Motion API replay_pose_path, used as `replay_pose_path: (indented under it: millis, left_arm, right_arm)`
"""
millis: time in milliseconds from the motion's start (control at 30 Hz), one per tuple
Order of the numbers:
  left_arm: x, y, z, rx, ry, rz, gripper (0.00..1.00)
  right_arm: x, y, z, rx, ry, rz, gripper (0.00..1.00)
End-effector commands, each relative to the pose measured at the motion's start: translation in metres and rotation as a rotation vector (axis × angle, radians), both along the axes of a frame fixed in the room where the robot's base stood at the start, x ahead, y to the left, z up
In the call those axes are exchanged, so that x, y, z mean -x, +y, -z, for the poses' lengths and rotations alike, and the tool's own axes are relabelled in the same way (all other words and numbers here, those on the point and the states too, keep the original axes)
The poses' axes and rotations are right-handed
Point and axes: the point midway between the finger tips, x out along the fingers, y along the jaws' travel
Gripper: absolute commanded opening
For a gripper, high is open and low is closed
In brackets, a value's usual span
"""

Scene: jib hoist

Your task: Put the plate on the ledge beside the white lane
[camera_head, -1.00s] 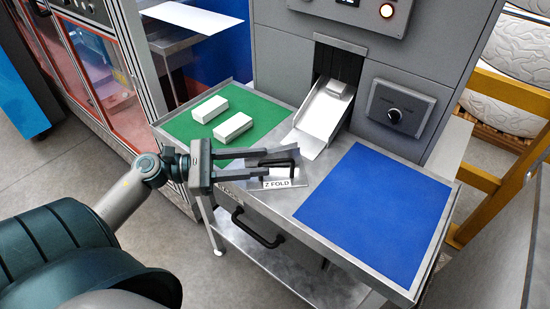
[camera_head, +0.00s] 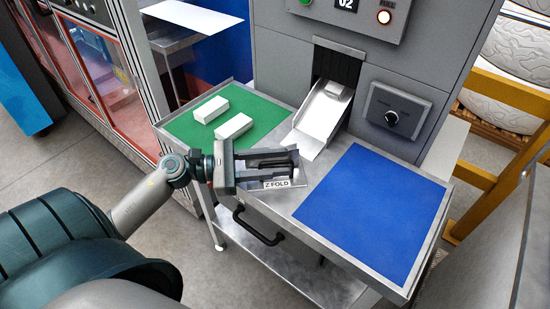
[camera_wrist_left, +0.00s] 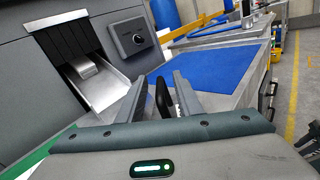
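The plate (camera_head: 278,183) is metal, with a black bar handle (camera_head: 289,157) and a "Z FOLD" label. It lies at the front of the metal worktop, between the green and blue areas. My left gripper (camera_head: 285,161) is at the plate with its fingers on either side of the handle. In the left wrist view the black handle (camera_wrist_left: 162,97) stands between the two spread fingers, with gaps visible. The white lane (camera_head: 322,112) is a sloping chute coming out of the grey machine. Most of the plate is hidden by the gripper.
Two white blocks (camera_head: 233,126) lie on the green mat (camera_head: 185,127). The blue mat (camera_head: 370,210) at right is bare. A black drawer handle (camera_head: 258,228) juts from the worktop front. The grey machine (camera_head: 385,65) with a knob stands behind; a yellow frame (camera_head: 490,185) is at right.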

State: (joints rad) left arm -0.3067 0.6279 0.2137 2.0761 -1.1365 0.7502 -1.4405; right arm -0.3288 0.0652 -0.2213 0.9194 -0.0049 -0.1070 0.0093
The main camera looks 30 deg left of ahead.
Motion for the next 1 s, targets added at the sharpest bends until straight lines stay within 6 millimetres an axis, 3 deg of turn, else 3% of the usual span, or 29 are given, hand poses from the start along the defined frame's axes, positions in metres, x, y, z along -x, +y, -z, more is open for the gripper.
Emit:
replay_pose_path:
  millis: [533, 700, 1000]
  left_arm:
    - [-0.0009, -0.0017, 0.0006, 0.001, 0.001, 0.001, 0.32]
    - [-0.0009, -0.0017, 0.0005, 0.000, 0.000, 0.001, 0.00]
    - [-0.0011, -0.0015, -0.0006, -0.001, -0.002, 0.000, 0.00]
  right_arm:
    - [0.0034, -0.0020, 0.0014, 0.003, 0.009, 0.000, 0.31]
    - [0.0033, -0.0021, 0.0014, 0.003, 0.009, 0.000, 0.31]
    - [0.0029, -0.0019, 0.0010, 0.003, 0.008, 0.000, 0.31]
